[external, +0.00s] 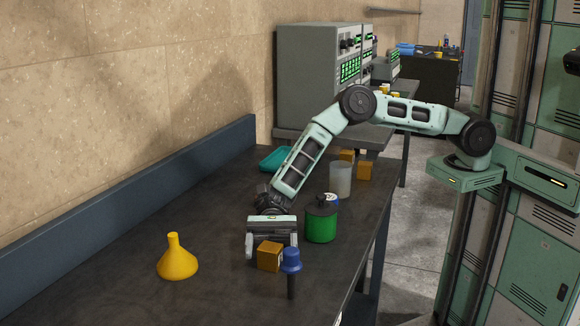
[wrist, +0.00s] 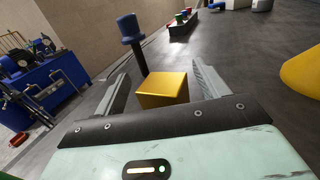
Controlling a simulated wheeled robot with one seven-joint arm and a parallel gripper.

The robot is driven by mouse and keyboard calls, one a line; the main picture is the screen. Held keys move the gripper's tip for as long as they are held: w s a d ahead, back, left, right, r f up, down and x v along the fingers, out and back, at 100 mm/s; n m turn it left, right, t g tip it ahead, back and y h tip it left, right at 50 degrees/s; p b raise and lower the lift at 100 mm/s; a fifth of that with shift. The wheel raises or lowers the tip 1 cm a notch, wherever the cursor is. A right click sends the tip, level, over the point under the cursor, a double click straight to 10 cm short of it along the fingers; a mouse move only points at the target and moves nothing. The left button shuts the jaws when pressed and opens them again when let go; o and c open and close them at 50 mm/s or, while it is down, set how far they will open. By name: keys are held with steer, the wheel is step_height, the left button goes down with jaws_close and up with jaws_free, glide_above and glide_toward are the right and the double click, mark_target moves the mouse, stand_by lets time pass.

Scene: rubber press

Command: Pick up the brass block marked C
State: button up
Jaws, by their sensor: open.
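A brass block (external: 269,256) sits on the dark bench near its front right edge. In the wrist view this block (wrist: 162,92) lies between my two fingers, with a small gap on each side. No letter is readable on it. My gripper (external: 271,247) is open and low over the bench, its fingers on either side of the block; they also show in the wrist view (wrist: 160,77). Two more brass blocks stand farther back on the bench, one at the back (external: 347,155) and one closer (external: 365,170). Their markings cannot be read.
A blue-topped dark post (external: 291,268) stands close beside the block. A green canister (external: 321,222) and a pale cup (external: 340,180) stand behind my gripper to the right. A yellow funnel (external: 177,261) is on the left. The bench between funnel and gripper is clear.

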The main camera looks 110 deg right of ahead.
steer(key=shift+x, duration=0.85)
steer(key=shift+d, duration=0.1)
steer(key=shift+r, duration=0.1)
steer(key=c, duration=1.3)
